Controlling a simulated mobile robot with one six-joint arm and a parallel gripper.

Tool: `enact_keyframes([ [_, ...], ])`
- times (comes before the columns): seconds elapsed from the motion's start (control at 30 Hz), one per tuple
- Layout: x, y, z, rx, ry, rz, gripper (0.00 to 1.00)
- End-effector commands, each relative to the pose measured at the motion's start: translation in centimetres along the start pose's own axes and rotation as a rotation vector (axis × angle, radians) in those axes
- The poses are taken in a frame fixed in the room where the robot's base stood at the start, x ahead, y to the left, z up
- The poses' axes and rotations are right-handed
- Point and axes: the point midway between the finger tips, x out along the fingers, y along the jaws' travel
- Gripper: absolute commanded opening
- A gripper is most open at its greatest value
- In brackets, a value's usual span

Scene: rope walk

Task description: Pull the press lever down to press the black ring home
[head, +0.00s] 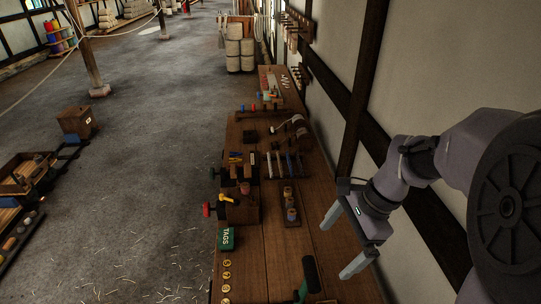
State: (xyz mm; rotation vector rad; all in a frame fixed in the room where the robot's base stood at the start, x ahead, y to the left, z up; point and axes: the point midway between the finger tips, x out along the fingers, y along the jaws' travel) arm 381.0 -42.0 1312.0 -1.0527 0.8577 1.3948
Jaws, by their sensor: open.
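My gripper (335,250) is open and empty at the right, over the near right part of the workbench (290,245). Its two grey fingers are wide apart and point down and to the left. A green handle (311,274) on a dark base stands at the bottom edge, left of and below my gripper; I cannot tell whether it is the press lever. A small arm with a pale knob (297,118) stands further back on the bench, apart from my gripper; it may also be a lever. I cannot make out the black ring.
A green TAGS box (226,238) and several round yellow tags (226,275) lie along the bench's left edge. A wooden block with clamps (241,208) and a rack of small spools (291,205) stand mid-bench. The wall (425,65) closes off the right side.

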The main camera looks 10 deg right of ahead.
Motion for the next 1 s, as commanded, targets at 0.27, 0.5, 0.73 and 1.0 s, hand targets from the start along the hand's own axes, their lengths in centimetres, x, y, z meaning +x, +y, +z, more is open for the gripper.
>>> enact_keyframes([
  [0.27,1.3,-0.6,-1.1,0.128,-0.047,0.037,1.00],
  [0.5,8.3,-0.3,-0.8,0.125,-0.047,0.040,1.00],
  [0.73,13.7,-0.2,-0.5,0.124,-0.046,0.038,1.00],
  [1.0,16.7,-0.1,-0.3,0.123,-0.045,0.035,1.00],
])
